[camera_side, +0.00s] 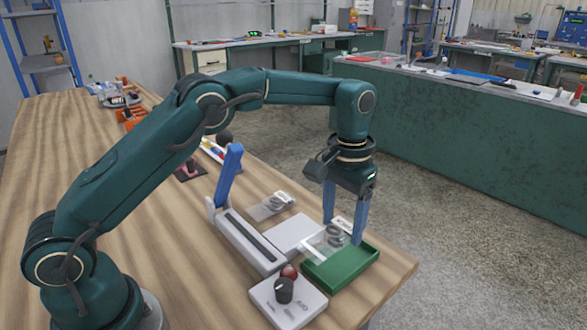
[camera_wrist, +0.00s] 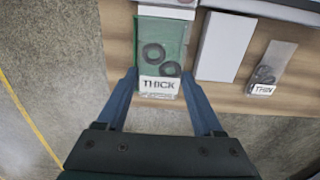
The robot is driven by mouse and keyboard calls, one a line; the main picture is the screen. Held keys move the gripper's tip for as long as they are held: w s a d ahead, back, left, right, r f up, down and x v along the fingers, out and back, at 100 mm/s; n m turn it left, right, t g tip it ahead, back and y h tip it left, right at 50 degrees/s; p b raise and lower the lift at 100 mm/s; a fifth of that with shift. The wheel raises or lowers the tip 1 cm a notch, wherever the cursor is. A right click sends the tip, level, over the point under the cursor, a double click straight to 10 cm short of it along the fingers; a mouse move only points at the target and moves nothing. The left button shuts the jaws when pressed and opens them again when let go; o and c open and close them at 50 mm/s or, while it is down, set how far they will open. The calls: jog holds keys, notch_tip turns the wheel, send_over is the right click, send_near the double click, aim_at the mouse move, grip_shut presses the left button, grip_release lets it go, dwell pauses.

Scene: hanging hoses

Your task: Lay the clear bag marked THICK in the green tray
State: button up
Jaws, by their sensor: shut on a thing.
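The clear bag marked THICK (camera_wrist: 158,85) holds dark rings. In the wrist view its white label end lies between my two fingertips. In the side view the bag (camera_side: 322,244) spans over the green tray (camera_side: 350,273), towards its left and back part. My gripper (camera_side: 345,232) is shut on the bag's label end, fingers pointing down; it also shows in the wrist view (camera_wrist: 159,74). Whether the bag touches the tray floor cannot be told.
A white plate (camera_side: 292,233) lies left of the tray, beside a sealer with a raised blue lever (camera_side: 229,173). Another clear bag, marked THIN (camera_wrist: 268,75), lies past the plate. A control box (camera_side: 288,302) with a knob and red button stands in front.

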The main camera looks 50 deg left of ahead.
aim_at(344, 228)
jog(key=shift+d+f, duration=0.2)
jog(key=shift+f, duration=1.95)
jog(key=shift+f, duration=0.3)
jog(key=shift+f, duration=0.3)
jog(key=o, duration=1.5)
